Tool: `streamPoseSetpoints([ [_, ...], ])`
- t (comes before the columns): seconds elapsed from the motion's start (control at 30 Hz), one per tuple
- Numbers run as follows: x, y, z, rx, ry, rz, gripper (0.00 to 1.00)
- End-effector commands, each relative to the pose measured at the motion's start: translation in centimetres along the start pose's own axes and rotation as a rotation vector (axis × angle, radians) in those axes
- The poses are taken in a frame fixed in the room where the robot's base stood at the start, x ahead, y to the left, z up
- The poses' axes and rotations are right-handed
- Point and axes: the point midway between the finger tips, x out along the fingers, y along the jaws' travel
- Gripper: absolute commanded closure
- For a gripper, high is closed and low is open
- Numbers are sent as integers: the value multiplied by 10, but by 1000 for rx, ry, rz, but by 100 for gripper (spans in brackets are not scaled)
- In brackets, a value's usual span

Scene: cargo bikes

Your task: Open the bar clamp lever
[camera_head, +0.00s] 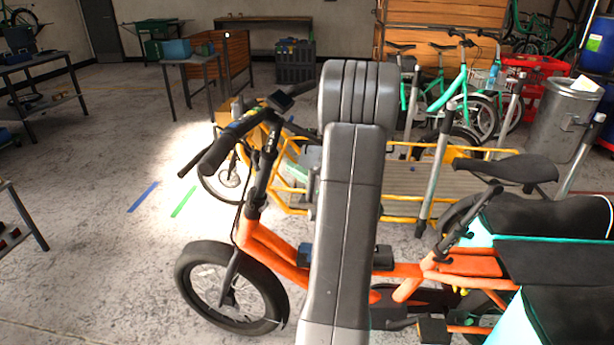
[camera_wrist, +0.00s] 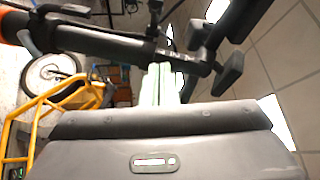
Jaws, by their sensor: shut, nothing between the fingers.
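The orange cargo bike (camera_head: 275,253) stands in front of me in the head view, with its black handlebar (camera_head: 232,137) and dark upright stem (camera_head: 262,172) left of my arm. In the wrist view the dark stem (camera_wrist: 115,43) runs across the top, with small white lettering near its right end. My gripper (camera_wrist: 160,72) points up at that part, its pale fingers shut and empty, tips close to the stem. I cannot tell whether they touch it. The bar clamp lever cannot be made out clearly.
A yellow cargo bike (camera_head: 284,195) stands just behind the orange one and also shows in the wrist view (camera_wrist: 40,108). Black bags (camera_head: 540,215) sit over the orange bike's rear at right. Work tables stand at the back left. The floor at left is mostly clear.

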Motion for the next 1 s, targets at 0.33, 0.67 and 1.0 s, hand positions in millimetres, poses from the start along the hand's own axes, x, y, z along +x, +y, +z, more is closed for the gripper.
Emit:
streamPoseSetpoints([
  [0.33, 50, 0, 20, 2, -2, 1, 100],
  [0.67, 54, 0, 39, 0, 0, 1, 100],
  [1.0, 54, 0, 39, 0, 3, 2, 100],
])
